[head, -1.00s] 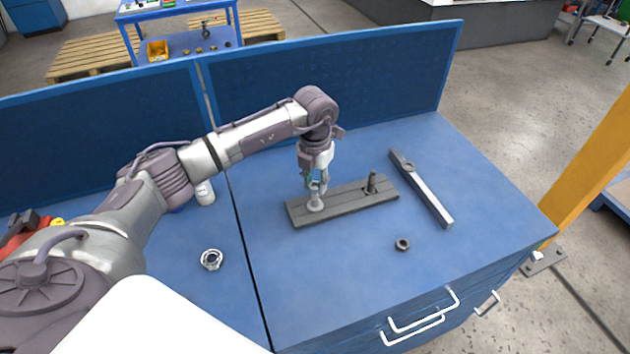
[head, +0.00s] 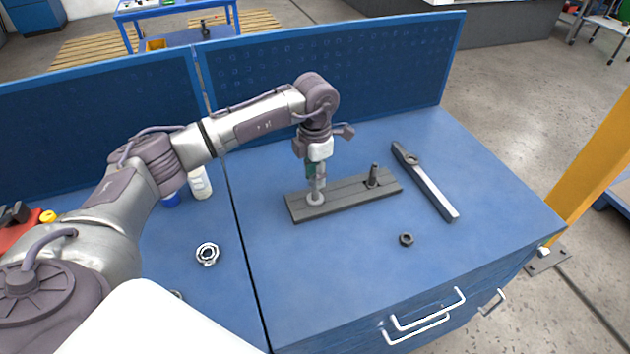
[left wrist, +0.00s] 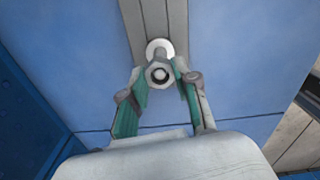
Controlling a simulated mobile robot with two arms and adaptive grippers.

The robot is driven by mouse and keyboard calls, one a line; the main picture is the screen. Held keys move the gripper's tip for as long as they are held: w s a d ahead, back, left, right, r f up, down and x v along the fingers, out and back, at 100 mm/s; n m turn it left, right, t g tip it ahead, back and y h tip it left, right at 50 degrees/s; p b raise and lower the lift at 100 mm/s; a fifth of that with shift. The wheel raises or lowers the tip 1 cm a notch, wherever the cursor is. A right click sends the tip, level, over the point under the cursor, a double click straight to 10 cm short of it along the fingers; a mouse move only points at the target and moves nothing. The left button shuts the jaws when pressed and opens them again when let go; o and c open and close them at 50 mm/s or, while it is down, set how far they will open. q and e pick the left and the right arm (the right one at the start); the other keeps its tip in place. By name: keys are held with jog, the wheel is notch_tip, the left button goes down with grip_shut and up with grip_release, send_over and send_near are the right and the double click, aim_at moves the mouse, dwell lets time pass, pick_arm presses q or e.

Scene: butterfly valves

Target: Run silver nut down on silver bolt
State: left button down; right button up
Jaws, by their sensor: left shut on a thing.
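My left gripper (head: 316,184) points down over the left end of the dark grey plate (head: 340,202). In the left wrist view its green-padded fingers (left wrist: 159,78) are shut on the silver nut (left wrist: 157,66), a hexagon. A round end of the silver bolt (left wrist: 160,74) shows inside the nut's hole. A pale round flange (head: 316,201) rests on the plate beneath; the fingers hide most of the bolt in the head view. A dark bolt (head: 374,173) stands upright at the plate's right end. My right gripper is not in view.
A loose silver nut (head: 208,254) lies on the left tabletop, and a dark nut (head: 406,240) lies in front of the plate. A grey handled bar (head: 427,184) lies to the right. White bottle (head: 200,184) and back panels (head: 340,70) stand behind. The front right is clear.

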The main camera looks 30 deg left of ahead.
pick_arm(q)
jog(key=m+b, duration=0.2)
jog(key=m, duration=0.3)
jog(key=shift+f, duration=0.2)
jog(key=m+b, duration=0.2)
jog(key=m, duration=0.3)
jog(key=m+b, duration=0.2)
jog(key=m, duration=0.2)
jog(key=shift+r+m, duration=0.1)
jog(key=shift+m, duration=0.3)
jog(key=m, duration=0.3)
jog(key=shift+r+b, duration=0.15)
jog(key=shift+b, duration=0.2)
jog(key=c, duration=1.1)
grip_release()
